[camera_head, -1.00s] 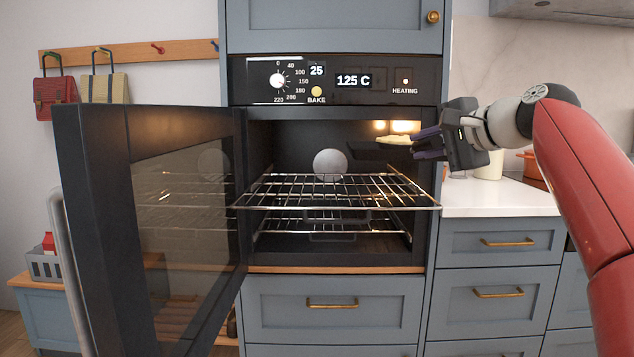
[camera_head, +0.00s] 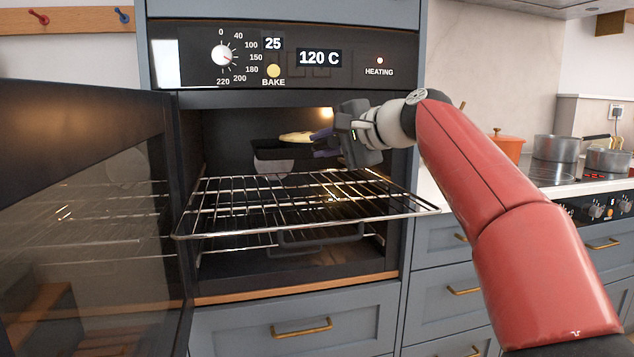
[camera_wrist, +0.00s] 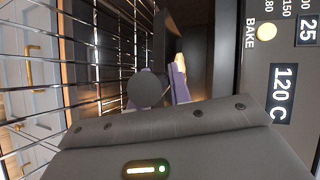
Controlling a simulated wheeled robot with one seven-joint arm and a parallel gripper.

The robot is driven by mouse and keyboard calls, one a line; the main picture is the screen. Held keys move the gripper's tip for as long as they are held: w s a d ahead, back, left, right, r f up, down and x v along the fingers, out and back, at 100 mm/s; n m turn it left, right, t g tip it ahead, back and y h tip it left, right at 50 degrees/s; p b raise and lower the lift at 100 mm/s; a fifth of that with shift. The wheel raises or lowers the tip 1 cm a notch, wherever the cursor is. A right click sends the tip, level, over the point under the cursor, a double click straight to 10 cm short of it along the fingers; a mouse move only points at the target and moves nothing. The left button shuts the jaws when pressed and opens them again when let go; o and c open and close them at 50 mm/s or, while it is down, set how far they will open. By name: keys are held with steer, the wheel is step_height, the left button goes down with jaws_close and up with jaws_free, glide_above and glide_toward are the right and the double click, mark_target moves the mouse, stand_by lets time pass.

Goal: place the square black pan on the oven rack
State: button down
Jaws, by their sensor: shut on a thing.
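The square black pan (camera_head: 270,152) is inside the oven, above the rack, with pale yellow food (camera_head: 296,138) in it. My gripper (camera_head: 320,149) is shut on the pan's near right side and reaches in from the right. The wire oven rack (camera_head: 214,212) is pulled partly out below the pan, with a gap between them. In the wrist view the pan's dark side (camera_wrist: 163,38) shows between and beyond the purple fingers (camera_wrist: 165,84), and the rack bars (camera_wrist: 85,70) run at left. The exact grip point is partly hidden.
The oven door (camera_head: 80,190) stands open at the left. The control panel (camera_head: 290,55) hangs above the opening and reads 120 C. A lower rack (camera_head: 225,243) lies beneath. At right are an orange pot (camera_head: 507,146) and steel pans (camera_head: 556,148) on a hob.

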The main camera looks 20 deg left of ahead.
step_height(320, 180, down, 7)
steer(key=shift+b, duration=1.05)
steer(key=c, duration=1.3)
jaws_free()
steer(key=shift+f, duration=0.1)
steer(key=b+v, duration=0.1)
steer(key=v, duration=1.1)
